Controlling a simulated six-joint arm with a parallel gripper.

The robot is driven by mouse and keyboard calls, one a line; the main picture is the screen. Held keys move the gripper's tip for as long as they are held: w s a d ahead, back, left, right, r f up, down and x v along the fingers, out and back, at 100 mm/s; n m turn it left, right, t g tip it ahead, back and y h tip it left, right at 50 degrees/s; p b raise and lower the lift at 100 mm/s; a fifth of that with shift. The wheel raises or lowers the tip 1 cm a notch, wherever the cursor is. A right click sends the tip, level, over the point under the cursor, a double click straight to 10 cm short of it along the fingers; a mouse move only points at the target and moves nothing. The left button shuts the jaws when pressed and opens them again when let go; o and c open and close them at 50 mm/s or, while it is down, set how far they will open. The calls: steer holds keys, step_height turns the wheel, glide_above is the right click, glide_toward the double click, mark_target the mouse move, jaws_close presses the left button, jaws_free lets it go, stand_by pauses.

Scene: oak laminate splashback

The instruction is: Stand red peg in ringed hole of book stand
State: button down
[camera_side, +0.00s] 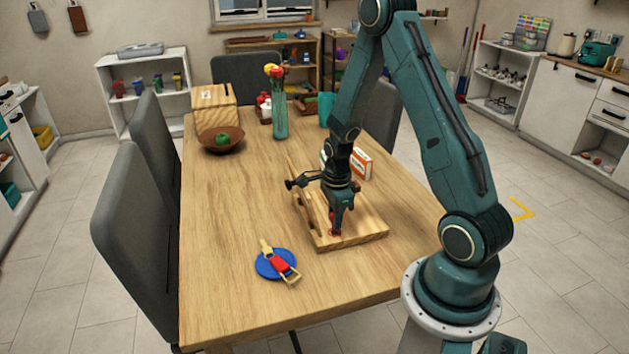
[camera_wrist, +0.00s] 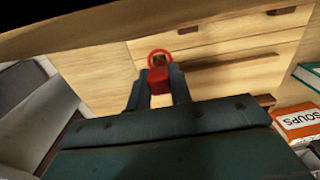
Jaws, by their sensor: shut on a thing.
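My gripper (camera_side: 336,218) points down over the near end of the wooden book stand (camera_side: 368,232), on the table. In the wrist view its fingers (camera_wrist: 159,88) are shut on the red peg (camera_wrist: 158,79). A red ring (camera_wrist: 160,53) marks a hole in the stand, just beyond the peg in that view. The peg's lower end lies close to or overlaps the ring's near edge. I cannot tell whether its tip is in the hole. In the side view only a bit of red (camera_side: 333,233) shows below the fingers.
A blue plate (camera_side: 264,267) with a red and yellow thing is in front of the stand. A bowl (camera_side: 220,146) and vase (camera_side: 280,122) stand farther back.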

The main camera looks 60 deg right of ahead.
steer(key=shift+f, duration=0.25)
stand_by(0.4)
steer(key=c, duration=1.2)
jaws_free()
steer(key=shift+r, duration=0.1)
steer(key=shift+r, duration=3.4)
steer(key=shift+r, duration=0.1)
